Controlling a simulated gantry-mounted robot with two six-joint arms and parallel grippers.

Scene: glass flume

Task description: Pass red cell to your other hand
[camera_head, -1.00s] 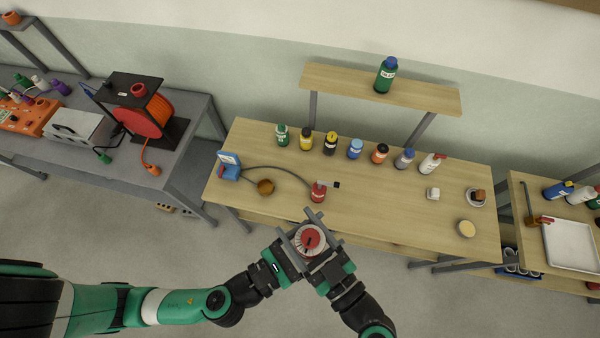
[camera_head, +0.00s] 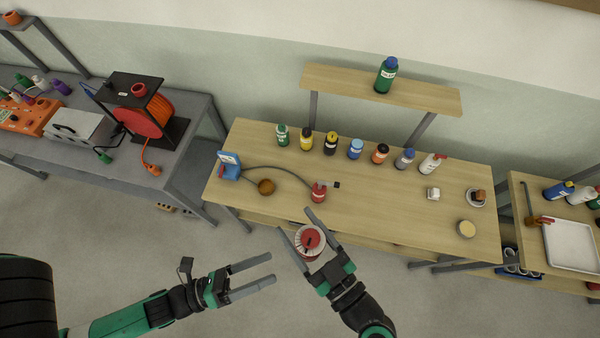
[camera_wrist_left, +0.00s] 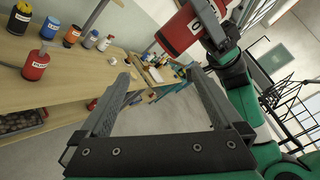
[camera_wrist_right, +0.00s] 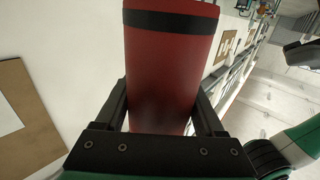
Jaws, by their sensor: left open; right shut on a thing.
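The red cell (camera_head: 309,241) is a red cylinder with a white, marked end. My right gripper (camera_head: 308,226) is shut on it and holds it in the air in front of the bench's front edge. In the right wrist view the red cell (camera_wrist_right: 165,65) stands between the right fingers and shows a black band. My left gripper (camera_head: 272,268) is open and empty, to the left of the red cell and apart from it. The left wrist view shows the red cell (camera_wrist_left: 180,30) at the top, beyond the open left fingers (camera_wrist_left: 165,85).
The wooden bench (camera_head: 380,205) carries a row of bottles at its back. A brown ball (camera_head: 266,187) lies there. The floor in front is clear.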

